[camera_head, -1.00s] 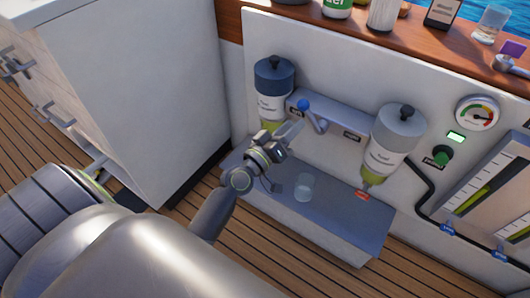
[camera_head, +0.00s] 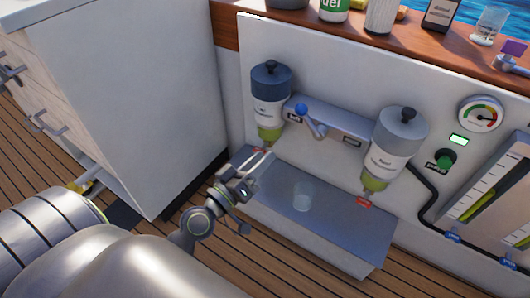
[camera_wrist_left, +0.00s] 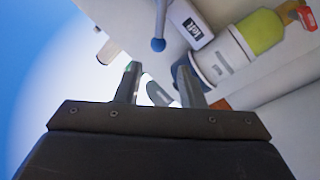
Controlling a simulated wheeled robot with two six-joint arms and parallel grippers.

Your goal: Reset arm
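My left gripper (camera_head: 262,163) is over the left end of the grey shelf (camera_head: 335,219), below and in front of the left filter canister (camera_head: 271,100). In the left wrist view its two fingers (camera_wrist_left: 158,82) stand apart with nothing between them. A lever with a blue knob (camera_head: 301,109) sits on the grey bar between the canisters; the knob also shows beyond the fingers in the left wrist view (camera_wrist_left: 158,44). The right filter canister (camera_head: 390,150) hangs to the right. My right gripper is not in view.
A clear cup (camera_head: 303,196) stands on the shelf, right of my left gripper. A white cabinet (camera_head: 130,100) stands at the left. A gauge (camera_head: 480,114) and green knob (camera_head: 445,158) are on the right of the panel. Bottles and a glass (camera_head: 489,26) stand on the wooden ledge.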

